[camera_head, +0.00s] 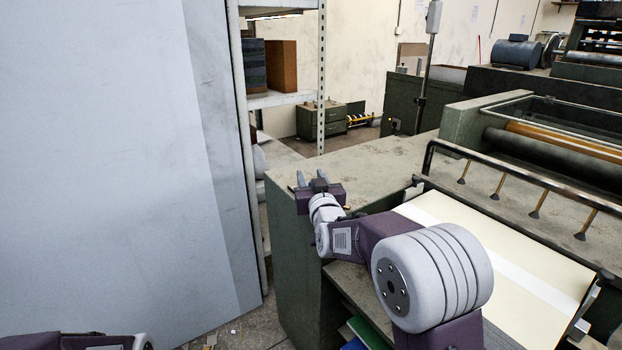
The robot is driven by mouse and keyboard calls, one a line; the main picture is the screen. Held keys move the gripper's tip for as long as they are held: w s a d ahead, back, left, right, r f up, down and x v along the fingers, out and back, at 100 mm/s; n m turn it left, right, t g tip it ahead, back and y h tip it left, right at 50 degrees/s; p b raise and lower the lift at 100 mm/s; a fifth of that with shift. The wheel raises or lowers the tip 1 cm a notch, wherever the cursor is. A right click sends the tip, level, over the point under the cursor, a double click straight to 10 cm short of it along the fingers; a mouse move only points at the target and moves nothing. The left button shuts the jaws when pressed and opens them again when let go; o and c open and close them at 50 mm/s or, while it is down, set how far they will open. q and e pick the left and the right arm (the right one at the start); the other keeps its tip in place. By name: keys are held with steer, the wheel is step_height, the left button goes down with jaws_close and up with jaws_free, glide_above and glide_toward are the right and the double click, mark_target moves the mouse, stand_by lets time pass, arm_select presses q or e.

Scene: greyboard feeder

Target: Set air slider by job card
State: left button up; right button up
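I cannot make out an air slider or a job card in this view. The feeder (375,165) is a green-grey machine with a worn flat top at the centre right. My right gripper (312,178) is above the left end of that top, its two short fingers apart with nothing visible between them. My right arm reaches to it from the lower right and hides part of the feeder's front. Only a piece of my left arm shows at the bottom left corner; its gripper is out of view.
A stack of cream board (470,222) lies in the feeder under a bar with several suckers (537,210). A large pale grey panel (110,150) fills the left. Behind are a metal shelf (280,100), a green cabinet (321,120) and a pole-mounted grey box (433,17).

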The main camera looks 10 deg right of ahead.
steer(key=s+p, duration=0.1)
steer(key=s, duration=0.8)
steer(key=shift+a, duration=0.2)
